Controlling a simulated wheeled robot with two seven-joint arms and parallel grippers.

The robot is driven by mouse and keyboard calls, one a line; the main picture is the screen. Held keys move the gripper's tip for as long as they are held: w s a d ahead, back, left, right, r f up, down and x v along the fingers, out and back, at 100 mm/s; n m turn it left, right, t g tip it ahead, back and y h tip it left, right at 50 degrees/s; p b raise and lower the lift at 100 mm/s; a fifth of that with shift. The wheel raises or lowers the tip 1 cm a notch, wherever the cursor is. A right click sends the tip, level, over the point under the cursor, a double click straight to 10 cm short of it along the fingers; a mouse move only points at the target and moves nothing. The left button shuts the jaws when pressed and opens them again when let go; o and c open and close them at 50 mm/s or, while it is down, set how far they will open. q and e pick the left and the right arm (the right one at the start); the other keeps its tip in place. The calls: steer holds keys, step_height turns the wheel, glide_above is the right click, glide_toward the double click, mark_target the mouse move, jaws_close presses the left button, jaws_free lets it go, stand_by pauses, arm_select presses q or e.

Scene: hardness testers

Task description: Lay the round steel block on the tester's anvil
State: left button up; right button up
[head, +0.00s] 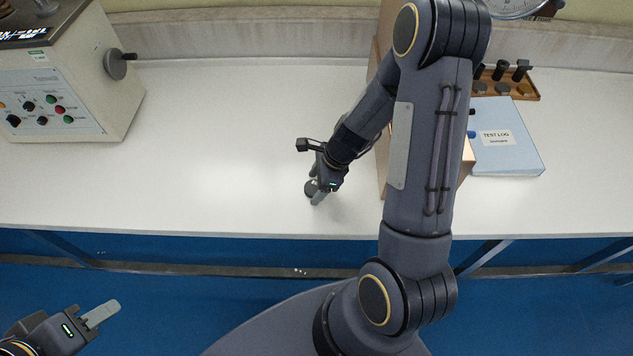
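A small dark grey round piece (310,188), which looks like the round steel block, is at the fingertips of my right gripper (316,186) above the white bench. The gripper points down-left, and its fingers partly cover the piece. I cannot tell whether they are closed on it or only beside it. My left gripper (100,314) is low at the left, in front of the bench and away from it, with one pale finger showing. A dial (510,4) at the top right edge may belong to the tester; no anvil can be made out.
A cream machine (70,85) with buttons and a side knob stands at the back left. A blue test log folder (507,140) and a wooden rack (524,90) with dark parts lie at the right. My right arm hides much of a brown box. The bench's left middle is clear.

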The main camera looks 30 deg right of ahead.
steer(key=shift+r, duration=0.25)
steer(key=p+v, duration=0.2)
steer(key=v, duration=1)
steer(key=s+a+r+n+t, duration=0.1)
steer(key=s+a+r+n, duration=0.3)
steer(key=s+r+n, duration=0.3)
steer(key=s+a+r+n+t, duration=0.2)
steer(key=s+a+r+n, duration=0.3)
steer(key=n, duration=0.9)
step_height(320, 180, up, 2)
steer(key=s, duration=0.3)
steer(key=shift+n+t, duration=0.3)
steer(key=shift+n, duration=0.1)
steer(key=shift+r, duration=0.1)
